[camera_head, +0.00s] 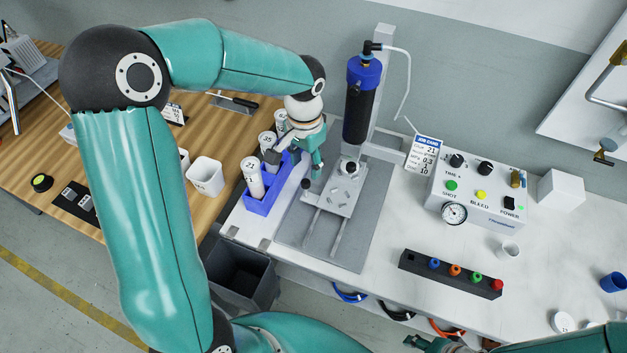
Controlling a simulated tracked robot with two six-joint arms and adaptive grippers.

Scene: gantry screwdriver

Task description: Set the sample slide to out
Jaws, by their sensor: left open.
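The sample slide (339,197) is a pale plate with small metal parts on it. It sits on two rails below the dark syringe barrel (360,105) of the dispensing stand. The rails (325,225) run bare from the plate toward the front. My left gripper (291,169) is open, between the blue rack and the slide's left edge.
A blue rack (262,204) with white cartridges stands left of the slide. The control box (478,190) is at the right. A dark strip with coloured caps (450,273) lies in front. A dark bin (240,275) is below the bench's left end.

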